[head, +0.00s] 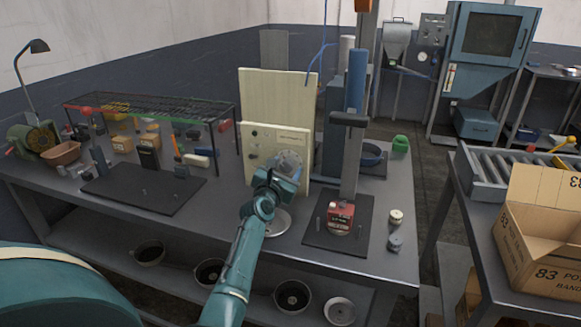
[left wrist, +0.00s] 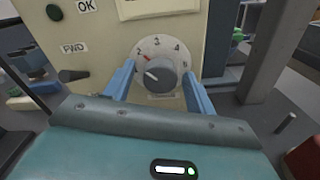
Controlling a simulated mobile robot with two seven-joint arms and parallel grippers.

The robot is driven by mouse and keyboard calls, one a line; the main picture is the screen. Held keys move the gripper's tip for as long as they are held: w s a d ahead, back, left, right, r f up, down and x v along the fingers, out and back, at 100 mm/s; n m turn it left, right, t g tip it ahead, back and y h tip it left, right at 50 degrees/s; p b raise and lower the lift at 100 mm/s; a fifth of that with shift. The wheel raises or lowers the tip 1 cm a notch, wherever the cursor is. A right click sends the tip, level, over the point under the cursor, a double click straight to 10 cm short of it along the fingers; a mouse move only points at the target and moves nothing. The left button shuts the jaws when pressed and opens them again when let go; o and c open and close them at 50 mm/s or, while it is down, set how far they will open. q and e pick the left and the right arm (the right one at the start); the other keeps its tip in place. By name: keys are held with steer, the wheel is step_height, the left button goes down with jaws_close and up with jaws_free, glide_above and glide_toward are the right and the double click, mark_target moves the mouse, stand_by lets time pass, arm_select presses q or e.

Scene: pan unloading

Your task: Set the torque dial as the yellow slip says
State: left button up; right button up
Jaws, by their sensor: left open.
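The torque dial shows in the left wrist view as a grey knob (left wrist: 162,76) on a pale round scale (left wrist: 165,45) with numbers including 2, 3 and 4. A red mark sits on the scale near 2 and 3. A white line on the knob faces left. In the head view the scale (head: 290,160) is on a cream panel (head: 262,137), partly behind my left gripper (head: 283,178). My left gripper's blue fingers (left wrist: 158,80) are open, one on each side of the knob; I cannot tell if they touch it. No yellow slip is readable. My right gripper is out of view.
The panel stands on a dark workbench (head: 60,187). A grey post stand (head: 350,180) with a red block (head: 340,214) is right of the panel. A wire rack (head: 150,108) and small parts are left. An open cardboard box (head: 530,250) is at far right.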

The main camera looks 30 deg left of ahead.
arm_select(q)
steer(key=shift+s, duration=0.1)
steer(key=c, duration=1)
steer(key=shift+o, duration=0.2)
